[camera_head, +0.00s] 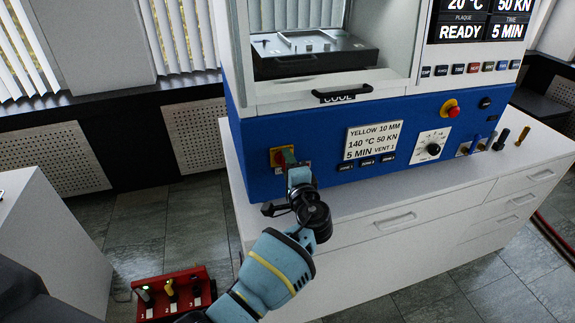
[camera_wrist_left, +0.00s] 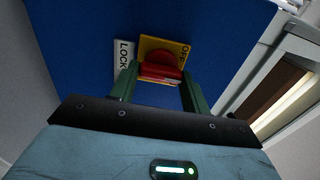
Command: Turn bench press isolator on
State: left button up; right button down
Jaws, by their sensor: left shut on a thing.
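The bench press isolator (camera_head: 274,157) is a red knob on a yellow plate at the left end of the press's blue front. In the left wrist view the red knob (camera_wrist_left: 160,72) sits in front of the yellow plate (camera_wrist_left: 165,47), which carries the word OFF. My left gripper (camera_head: 289,158) is at the isolator, and its green fingers are shut on the red knob, one on each side. The gripper hides part of the knob and plate in the head view. My right gripper is not in view.
A white LOCK label (camera_wrist_left: 123,55) is beside the plate. A red emergency button (camera_head: 451,108), a dial (camera_head: 431,145) and a settings card (camera_head: 372,140) are further right on the blue front. The press stands on a white drawer bench (camera_head: 400,217). A red tray (camera_head: 176,291) is at lower left.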

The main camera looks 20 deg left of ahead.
pick_arm(q)
jog(key=shift+r, duration=0.15)
jog(key=o, duration=1)
jog(key=shift+f, duration=0.2)
